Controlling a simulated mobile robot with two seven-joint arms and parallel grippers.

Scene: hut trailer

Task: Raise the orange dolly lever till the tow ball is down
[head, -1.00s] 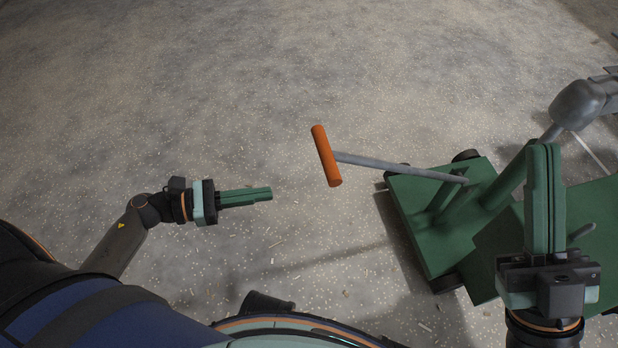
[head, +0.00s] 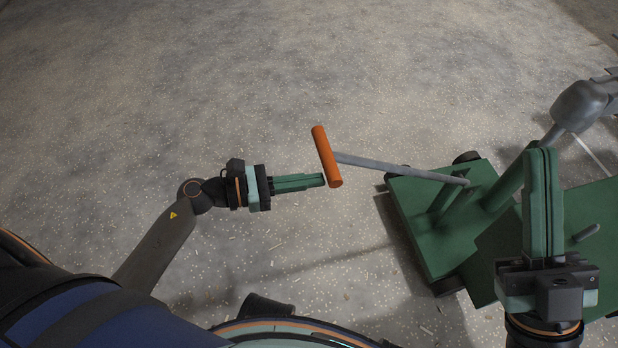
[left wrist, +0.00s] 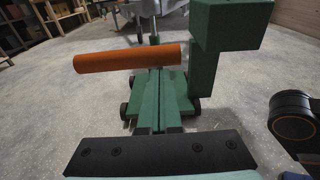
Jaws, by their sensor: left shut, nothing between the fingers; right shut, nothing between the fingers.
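The orange dolly lever grip (head: 326,157) is a crossbar at the end of a grey rod (head: 400,170) that runs right to the green dolly (head: 432,228). My left gripper (head: 323,180) is shut and empty, its tips at the lower end of the grip in the head view; I cannot tell whether they touch it. In the left wrist view the orange grip (left wrist: 127,58) lies crosswise beyond the shut green fingers (left wrist: 158,128). My right gripper (head: 541,152) is shut and empty in front of the dolly. A grey rounded coupling (head: 577,105) is at the upper right; the tow ball cannot be made out.
The dolly has dark wheels (head: 466,156) and a green post (head: 512,180) beneath the coupling. Speckled floor (head: 250,80) lies free to the left of and beyond the lever. Shelves (left wrist: 20,25) stand far back in the left wrist view.

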